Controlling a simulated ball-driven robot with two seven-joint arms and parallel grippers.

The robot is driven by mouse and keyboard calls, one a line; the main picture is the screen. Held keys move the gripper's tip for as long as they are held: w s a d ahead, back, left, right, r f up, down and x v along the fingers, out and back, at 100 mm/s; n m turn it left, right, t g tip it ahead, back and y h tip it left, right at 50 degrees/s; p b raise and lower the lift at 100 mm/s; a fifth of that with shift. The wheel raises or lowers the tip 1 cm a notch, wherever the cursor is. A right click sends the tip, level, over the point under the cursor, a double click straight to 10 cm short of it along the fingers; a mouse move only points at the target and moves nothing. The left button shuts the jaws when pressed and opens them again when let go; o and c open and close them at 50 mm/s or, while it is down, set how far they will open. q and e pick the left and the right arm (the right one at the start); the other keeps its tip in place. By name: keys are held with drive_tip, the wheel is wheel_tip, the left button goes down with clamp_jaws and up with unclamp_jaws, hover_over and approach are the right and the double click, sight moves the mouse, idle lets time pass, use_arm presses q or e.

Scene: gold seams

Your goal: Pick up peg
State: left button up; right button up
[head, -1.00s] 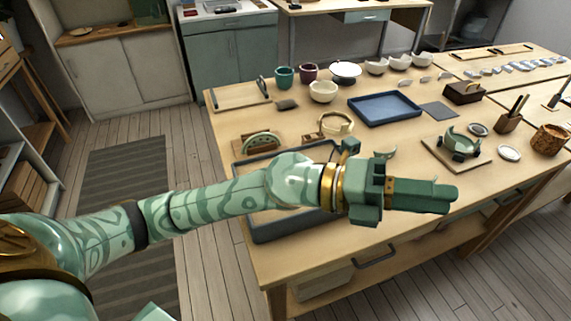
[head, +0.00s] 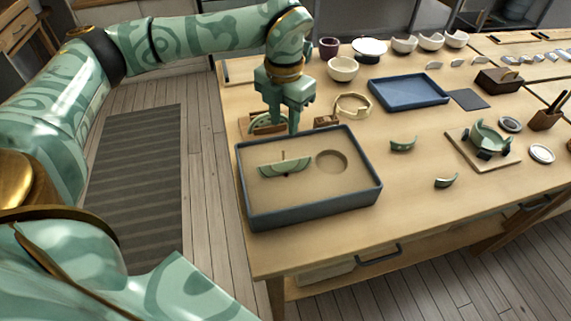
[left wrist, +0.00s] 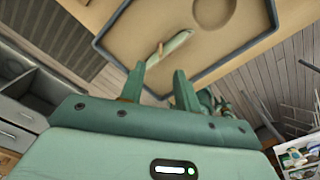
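A small, thin brown peg (head: 283,156) stands at a green ceramic shard (head: 285,167) inside the dark-rimmed tray (head: 310,204). In the left wrist view the peg (left wrist: 160,48) shows on the shard (left wrist: 174,46), ahead of my fingers. My left gripper (head: 293,128) points down just behind the tray's back rim, beside a wooden stand with a green piece (head: 266,123). In the left wrist view its two fingers (left wrist: 159,84) are apart with nothing held between them. My right gripper is not in view.
The tray also has a round recess (head: 332,161). A gold ring (head: 353,105), a small brown block (head: 326,121) and two loose green shards (head: 403,144) (head: 446,181) lie nearby. A blue tray (head: 408,92) and bowls stand farther back.

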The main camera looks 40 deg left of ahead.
sight(283, 150)
use_arm(q)
drive_tip(key=f, duration=0.2)
drive_tip(key=f+b, duration=0.1)
drive_tip(key=f, duration=0.2)
drive_tip(key=f+b, duration=0.1)
drive_tip(key=f, duration=0.2)
drive_tip(key=shift+s, duration=0.3)
drive_tip(key=shift+r, duration=0.2)
clamp_jaws()
